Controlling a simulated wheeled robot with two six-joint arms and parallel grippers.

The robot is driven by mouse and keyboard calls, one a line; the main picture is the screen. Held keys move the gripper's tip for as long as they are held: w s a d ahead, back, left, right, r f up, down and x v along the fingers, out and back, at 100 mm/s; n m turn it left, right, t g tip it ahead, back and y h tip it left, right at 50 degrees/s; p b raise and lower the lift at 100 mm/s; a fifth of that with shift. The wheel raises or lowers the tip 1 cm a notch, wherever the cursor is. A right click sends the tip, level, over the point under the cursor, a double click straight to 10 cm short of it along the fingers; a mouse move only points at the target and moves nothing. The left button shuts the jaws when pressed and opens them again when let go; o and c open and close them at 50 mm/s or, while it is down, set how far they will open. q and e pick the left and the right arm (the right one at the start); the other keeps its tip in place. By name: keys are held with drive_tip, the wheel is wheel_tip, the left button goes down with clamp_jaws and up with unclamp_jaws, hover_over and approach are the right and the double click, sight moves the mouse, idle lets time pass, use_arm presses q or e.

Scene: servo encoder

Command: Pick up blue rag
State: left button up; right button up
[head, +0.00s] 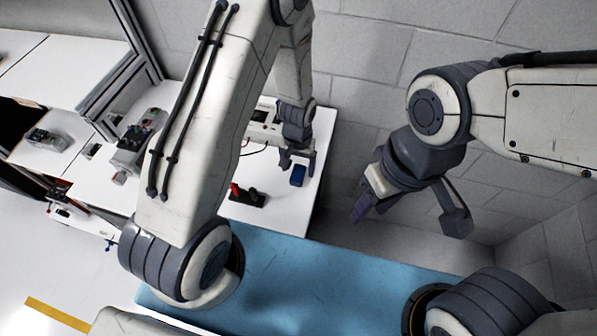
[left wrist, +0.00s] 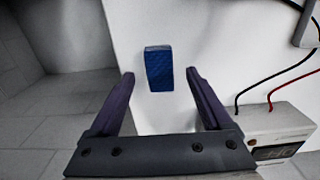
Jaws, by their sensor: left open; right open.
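The blue rag (head: 298,175) is a small dark blue folded block on the white table, near its right edge. In the left wrist view the blue rag (left wrist: 159,69) lies ahead of my left gripper, roughly centred between the fingers and a little beyond their tips. My left gripper (head: 297,160) is open and empty, close to the rag; its two fingers also show in the left wrist view (left wrist: 160,76). I cannot tell the exact height above the table. My right gripper (head: 408,218) is open and empty, off to the right of the table, in front of the grey wall.
A white device with red and black wires (left wrist: 285,130) sits right of the left gripper in the wrist view. A red and black part (head: 247,195) lies on the table (head: 300,214). Servo-like equipment (head: 140,135) stands farther left. The table's edge is beside the rag.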

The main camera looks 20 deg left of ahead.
use_arm(q)
drive_tip(key=shift+f, duration=1.15)
clamp_jaws()
drive_tip(key=shift+r, duration=0.15)
drive_tip(key=shift+r, duration=0.25)
wheel_tip(320, 180, up, 3)
drive_tip(key=shift+r+b, duration=0.2)
drive_tip(key=shift+b, duration=0.7)
drive_tip(key=s+d+r+b, duration=0.2)
drive_tip(key=s+d+r, duration=0.2)
drive_tip(key=s, duration=0.7)
wheel_tip(320, 180, up, 3)
drive_tip(key=shift+f+b, duration=0.1)
drive_tip(key=shift+b, duration=0.2)
